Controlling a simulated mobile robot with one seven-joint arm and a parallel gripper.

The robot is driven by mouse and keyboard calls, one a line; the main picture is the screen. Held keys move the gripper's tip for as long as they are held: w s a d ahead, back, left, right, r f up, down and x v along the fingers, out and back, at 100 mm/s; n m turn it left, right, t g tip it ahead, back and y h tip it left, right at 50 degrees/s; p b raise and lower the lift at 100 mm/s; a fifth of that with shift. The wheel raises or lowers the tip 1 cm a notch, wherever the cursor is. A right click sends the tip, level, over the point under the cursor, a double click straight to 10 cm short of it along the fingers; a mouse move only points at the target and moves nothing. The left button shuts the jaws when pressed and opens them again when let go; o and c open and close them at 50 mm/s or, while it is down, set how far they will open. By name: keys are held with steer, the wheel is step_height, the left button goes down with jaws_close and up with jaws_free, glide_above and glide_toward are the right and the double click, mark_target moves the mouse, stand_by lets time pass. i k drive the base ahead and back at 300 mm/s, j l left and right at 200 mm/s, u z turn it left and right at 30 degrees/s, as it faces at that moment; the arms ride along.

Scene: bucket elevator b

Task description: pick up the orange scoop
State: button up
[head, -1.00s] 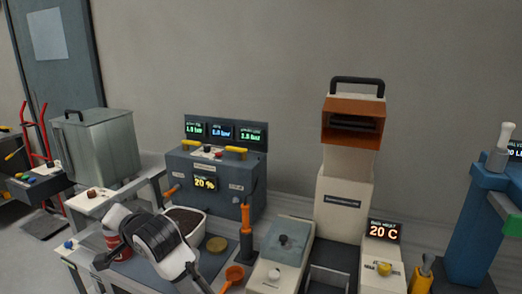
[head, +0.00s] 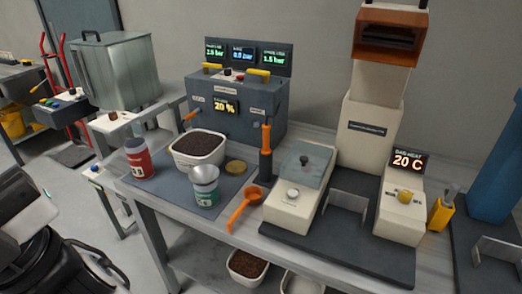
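The orange scoop (head: 245,206) lies on the table near its front edge. Its round bowl is at the back and its handle points toward the front, close to the edge. Nothing is touching it from above, and it is fully in view. My arm, with white and black parts, shows at the lower left, well apart from the scoop.
Left of the scoop stand a green-and-white can with a funnel (head: 205,187), a red-and-white bottle (head: 137,160) and a white tub of dark grains (head: 199,149). Behind it stands a black tool with an orange top (head: 266,152). A cream machine (head: 299,196) is close on the right.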

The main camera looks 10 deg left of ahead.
mark_target(253, 194)
steer(key=l+u, duration=0.2)
steer(key=u, duration=0.15)
steer(key=l+u, duration=0.5)
steer(key=u, duration=0.2)
steer(key=i, duration=0.55)
